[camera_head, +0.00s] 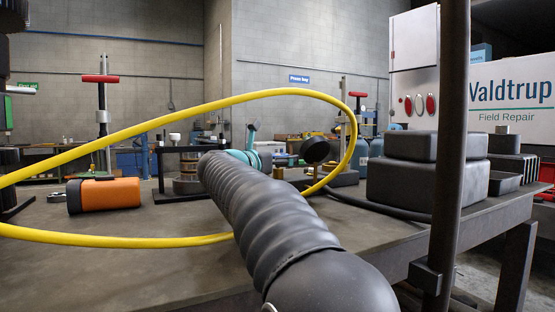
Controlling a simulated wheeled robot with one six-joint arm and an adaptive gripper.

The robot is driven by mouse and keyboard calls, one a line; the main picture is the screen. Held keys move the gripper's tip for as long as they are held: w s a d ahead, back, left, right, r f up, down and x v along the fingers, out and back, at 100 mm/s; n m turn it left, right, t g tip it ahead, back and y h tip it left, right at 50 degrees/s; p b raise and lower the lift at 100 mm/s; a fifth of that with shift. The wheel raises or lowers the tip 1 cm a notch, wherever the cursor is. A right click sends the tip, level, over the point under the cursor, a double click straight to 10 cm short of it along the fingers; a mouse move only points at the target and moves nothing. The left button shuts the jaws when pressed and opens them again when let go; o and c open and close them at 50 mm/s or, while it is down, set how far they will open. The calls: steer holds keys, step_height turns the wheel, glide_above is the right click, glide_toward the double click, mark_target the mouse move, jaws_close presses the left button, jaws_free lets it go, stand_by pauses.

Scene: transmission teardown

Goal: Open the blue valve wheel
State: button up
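No blue valve wheel can be clearly made out. A teal part with an upright lever (252,135) shows just beyond the far end of my dark ribbed arm. Most of it is hidden, and I cannot tell whether it belongs to a valve. My arm runs from the bottom centre up and to the left over the workbench (130,260). My gripper is hidden behind the arm, so its fingers and anything between them do not show.
A yellow hose (120,240) loops across the view around my arm. An orange and black cylinder (104,195) lies on the bench at left. Dark stacked cases (415,182) stand at right, near the bench edge. A dark upright post (450,150) blocks part of the right side.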

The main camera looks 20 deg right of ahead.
steer(key=c, duration=1.1)
steer(key=shift+c, duration=0.2)
steer(key=shift+n+t+y+b, duration=0.3)
steer(key=shift+n+t+b, duration=0.1)
steer(key=shift+t, duration=0.2)
steer(key=shift+s+f+n+t+y+b, duration=0.1)
steer(key=shift+n+t+y+b, duration=0.3)
steer(key=shift+n+t+y, duration=0.25)
steer(key=n+t+y, duration=0.2)
steer(key=shift+d+r+t+y, duration=0.1)
steer(key=shift+r+t+y, duration=0.1)
steer(key=shift+t+y, duration=0.15)
steer(key=n+t+y+p, duration=0.1)
steer(key=n+t+y, duration=0.1)
steer(key=n+y, duration=0.1)
steer(key=shift+y+p, duration=0.4)
steer(key=shift+n+t+y+p, duration=0.65)
steer(key=shift+n+y, duration=0.4)
steer(key=shift+y, duration=0.75)
